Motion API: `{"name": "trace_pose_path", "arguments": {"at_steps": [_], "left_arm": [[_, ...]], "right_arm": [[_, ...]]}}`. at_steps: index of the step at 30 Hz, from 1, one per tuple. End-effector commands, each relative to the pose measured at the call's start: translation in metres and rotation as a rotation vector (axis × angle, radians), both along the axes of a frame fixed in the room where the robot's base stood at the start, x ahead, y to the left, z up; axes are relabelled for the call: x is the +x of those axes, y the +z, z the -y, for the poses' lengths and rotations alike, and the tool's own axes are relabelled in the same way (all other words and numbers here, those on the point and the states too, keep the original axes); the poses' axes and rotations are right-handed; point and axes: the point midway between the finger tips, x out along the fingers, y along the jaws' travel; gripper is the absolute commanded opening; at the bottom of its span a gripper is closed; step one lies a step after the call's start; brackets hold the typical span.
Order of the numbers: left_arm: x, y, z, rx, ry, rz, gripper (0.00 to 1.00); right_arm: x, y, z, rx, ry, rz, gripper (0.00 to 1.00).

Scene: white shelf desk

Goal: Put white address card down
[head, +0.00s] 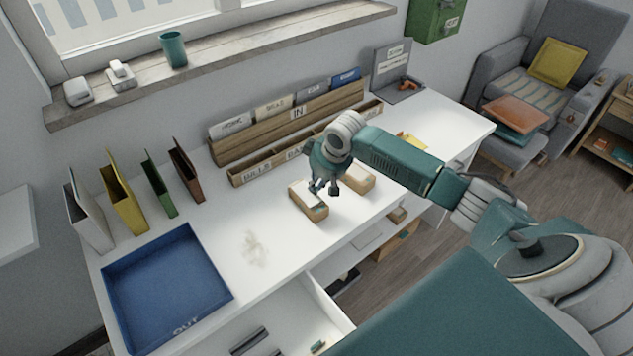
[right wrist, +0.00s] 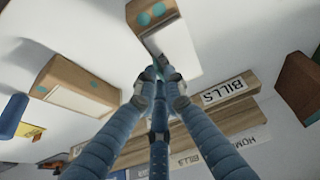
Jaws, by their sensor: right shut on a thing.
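My right gripper (head: 325,190) is shut, its fingers pointing down over the left of two small wooden boxes (head: 312,211). In the right wrist view the fingertips (right wrist: 158,78) are close together at the end of this box (right wrist: 150,10), which has teal dots. A white address card (right wrist: 178,50) shows as a pale face just beyond the fingertips, at the box's opening. The fingers partly hide where it is held, and I cannot tell whether it touches the box. My left gripper is not in view.
The second wooden box (head: 360,181) stands close on the right. A labelled wooden sorter (head: 262,168) runs behind. A blue tray (head: 160,285) and several upright folders (head: 122,200) are at the left. A drawer (head: 300,325) is open in front. The desk's middle is mostly clear.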

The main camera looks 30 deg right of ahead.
Motion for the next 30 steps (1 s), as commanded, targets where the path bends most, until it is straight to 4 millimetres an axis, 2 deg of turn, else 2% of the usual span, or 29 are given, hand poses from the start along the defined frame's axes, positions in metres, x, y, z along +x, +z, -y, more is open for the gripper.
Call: {"name": "trace_pose_path", "arguments": {"at_steps": [13, 14, 16, 25, 30], "left_arm": [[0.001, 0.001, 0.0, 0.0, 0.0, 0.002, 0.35], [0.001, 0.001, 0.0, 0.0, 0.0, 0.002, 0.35], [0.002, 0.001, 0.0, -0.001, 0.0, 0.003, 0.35], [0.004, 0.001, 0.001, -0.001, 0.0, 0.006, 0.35], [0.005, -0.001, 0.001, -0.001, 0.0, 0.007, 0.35]], "right_arm": [[0.0, -0.007, 0.0, 0.0, -0.001, 0.001, 0.0], [0.001, -0.007, 0.0, 0.0, -0.001, 0.002, 0.13], [0.001, -0.007, 0.0, -0.001, 0.0, 0.002, 0.27], [0.001, -0.006, 0.0, -0.001, 0.0, 0.002, 0.28], [-0.004, 0.008, 0.001, 0.0, 0.001, 0.004, 0.28]]}}
